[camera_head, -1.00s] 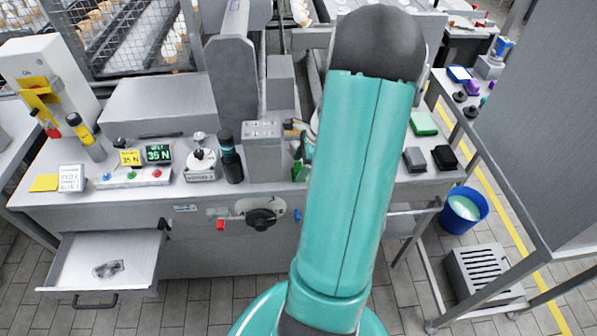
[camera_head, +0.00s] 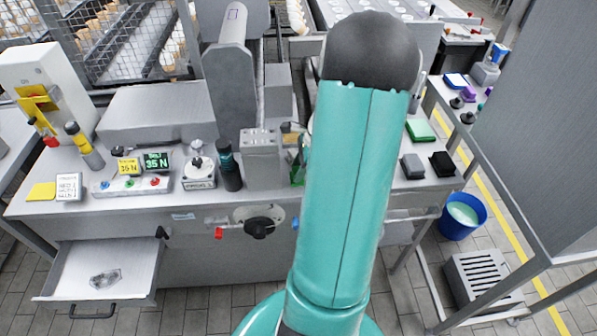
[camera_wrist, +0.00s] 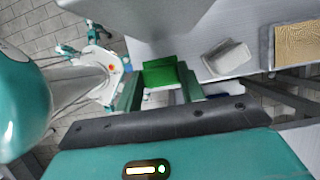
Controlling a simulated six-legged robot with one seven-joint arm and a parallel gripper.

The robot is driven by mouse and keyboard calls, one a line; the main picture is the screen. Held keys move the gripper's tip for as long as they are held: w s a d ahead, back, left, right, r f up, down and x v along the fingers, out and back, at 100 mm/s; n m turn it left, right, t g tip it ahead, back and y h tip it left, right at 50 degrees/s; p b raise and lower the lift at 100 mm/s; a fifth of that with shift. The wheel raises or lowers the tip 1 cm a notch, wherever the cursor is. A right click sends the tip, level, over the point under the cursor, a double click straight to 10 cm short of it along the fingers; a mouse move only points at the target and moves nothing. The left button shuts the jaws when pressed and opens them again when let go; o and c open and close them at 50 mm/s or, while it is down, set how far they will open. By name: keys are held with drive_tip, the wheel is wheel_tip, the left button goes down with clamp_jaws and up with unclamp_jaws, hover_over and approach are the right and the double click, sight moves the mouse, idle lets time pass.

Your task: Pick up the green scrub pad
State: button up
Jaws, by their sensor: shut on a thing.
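A green pad (camera_wrist: 160,74) sits between the two fingers of my gripper (camera_wrist: 160,88) in the wrist view, and the fingers are shut on it. It appears near the edge of a pale surface, with tiled floor showing beyond. In the head view my arm hides most of my gripper. A bit of green (camera_head: 298,172) shows just left of my arm; I cannot tell whether it is the held pad.
A grey block (camera_head: 412,166) and a black block (camera_head: 443,164) lie on the bench's right end. A blue bucket (camera_head: 462,216) stands on the floor beside it. The drawer (camera_head: 100,270) at lower left is open. A grey panel (camera_head: 540,130) stands at right.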

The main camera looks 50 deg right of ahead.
drive_tip(key=s+a+r, duration=0.7)
drive_tip(key=a+r, duration=0.4)
drive_tip(key=shift+s+a+r, duration=0.2)
drive_tip(key=shift+s+a, duration=0.15)
